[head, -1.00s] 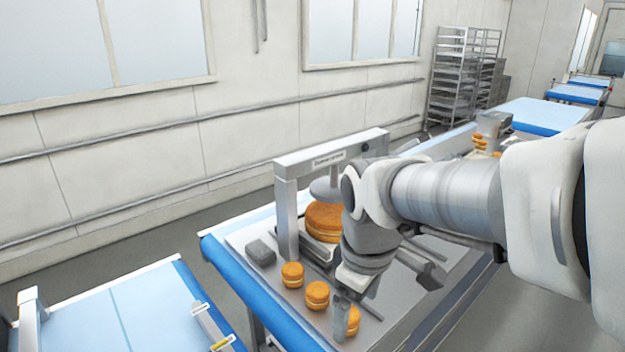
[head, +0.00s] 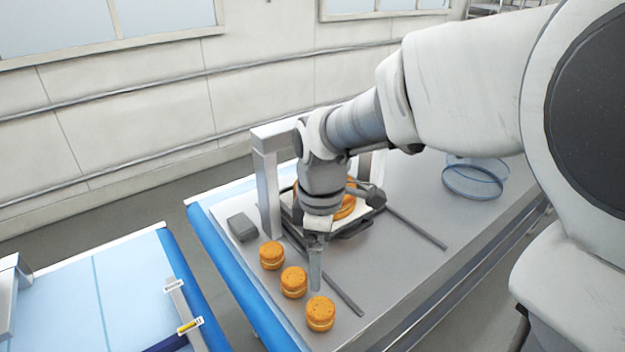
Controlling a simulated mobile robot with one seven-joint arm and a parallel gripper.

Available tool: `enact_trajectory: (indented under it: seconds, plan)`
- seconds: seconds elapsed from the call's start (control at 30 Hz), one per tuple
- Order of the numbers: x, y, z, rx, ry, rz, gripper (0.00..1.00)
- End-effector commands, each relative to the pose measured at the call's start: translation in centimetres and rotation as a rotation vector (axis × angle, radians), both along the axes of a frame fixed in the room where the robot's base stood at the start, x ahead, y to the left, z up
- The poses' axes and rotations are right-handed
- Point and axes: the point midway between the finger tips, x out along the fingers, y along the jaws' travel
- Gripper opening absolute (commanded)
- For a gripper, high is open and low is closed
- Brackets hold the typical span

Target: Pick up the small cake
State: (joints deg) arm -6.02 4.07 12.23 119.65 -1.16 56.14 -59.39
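Three small cakes stand in a row along the left front part of the steel-topped table (head: 415,205): a far one (head: 272,255), a middle one (head: 294,282) and a near one (head: 320,314). Each is orange-brown with a pale filling band. A larger cake (head: 349,208) sits under the grey frame, mostly hidden behind my arm. My gripper (head: 316,288) points down just above and behind the near and middle small cakes. It appears to hold nothing. Its fingers are seen edge-on, so their opening does not show.
The grey metal frame (head: 266,190) stands close behind my gripper. A dark grey block (head: 242,227) lies left of it. Thin dark rails (head: 418,228) lie on the tabletop. A clear round container (head: 474,180) stands at right. A blue-topped table (head: 100,290) is at left.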

Motion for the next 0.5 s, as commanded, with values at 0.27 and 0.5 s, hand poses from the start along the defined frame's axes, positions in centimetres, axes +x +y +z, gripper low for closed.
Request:
enact_trajectory:
  seconds: [0.27, 0.5]
  plan:
    - [0.0, 0.1, -2.5, -0.001, 0.010, 0.017, 1.00]
    - [-0.1, 0.1, -7.9, -0.002, 0.012, 0.016, 1.00]
